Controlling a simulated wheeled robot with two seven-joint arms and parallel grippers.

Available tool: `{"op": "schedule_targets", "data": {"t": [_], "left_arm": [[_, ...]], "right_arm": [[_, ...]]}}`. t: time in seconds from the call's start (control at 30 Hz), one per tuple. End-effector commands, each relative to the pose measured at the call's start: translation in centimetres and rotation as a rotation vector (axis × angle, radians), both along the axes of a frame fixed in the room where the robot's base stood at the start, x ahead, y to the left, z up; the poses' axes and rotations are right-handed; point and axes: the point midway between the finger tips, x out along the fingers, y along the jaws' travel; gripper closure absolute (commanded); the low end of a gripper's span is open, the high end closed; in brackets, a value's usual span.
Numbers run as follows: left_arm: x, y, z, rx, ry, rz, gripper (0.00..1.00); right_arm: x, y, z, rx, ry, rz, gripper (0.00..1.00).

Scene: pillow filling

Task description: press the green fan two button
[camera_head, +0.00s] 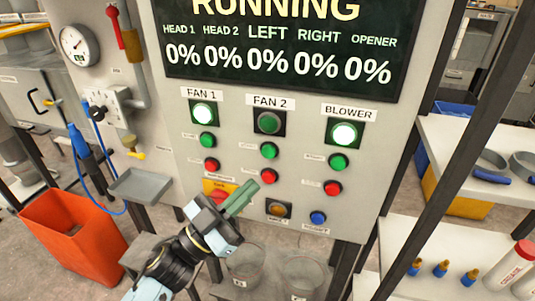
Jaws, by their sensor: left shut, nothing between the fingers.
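The green Fan 2 button (269,151) sits on the grey control panel (310,158), below the FAN 2 label (268,101) and a dull, unlit Fan 2 lamp (268,123). The red Fan 2 button (268,176) is directly below it. My left gripper (247,190) is shut and empty, its greenish fingers pointing up and right. In the picture its tips are below and left of the red Fan 2 button, apart from the green one. The gap to the panel is hard to judge. My right gripper is not in view.
The lit Fan 1 lamp (203,113) and lit Blower lamp (343,132) flank Fan 2. A red knob on a yellow plate (216,189) is partly behind my gripper. A screen (290,45) reads RUNNING. An orange bin (75,240) stands at lower left.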

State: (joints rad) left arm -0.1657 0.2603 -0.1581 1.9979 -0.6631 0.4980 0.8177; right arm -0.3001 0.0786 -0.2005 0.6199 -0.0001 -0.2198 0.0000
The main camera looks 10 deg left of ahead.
Motion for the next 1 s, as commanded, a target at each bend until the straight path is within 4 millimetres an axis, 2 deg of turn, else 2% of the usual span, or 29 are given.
{"op": "schedule_targets", "data": {"t": [0.3, 0.5, 0.7, 1.0], "left_arm": [[4.6, -0.2, -0.1, -0.001, -0.002, 0.000, 1.00], [6.7, -0.2, 0.0, 0.000, 0.000, 0.000, 1.00], [7.6, -0.3, 0.0, 0.000, 0.001, 0.000, 1.00], [7.7, -0.3, 0.0, 0.000, 0.001, 0.000, 1.00]], "right_arm": [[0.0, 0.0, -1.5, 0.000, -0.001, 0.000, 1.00], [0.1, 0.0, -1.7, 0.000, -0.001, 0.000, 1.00], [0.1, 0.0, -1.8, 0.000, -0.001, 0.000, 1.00], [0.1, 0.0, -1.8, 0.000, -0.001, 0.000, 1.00]]}}
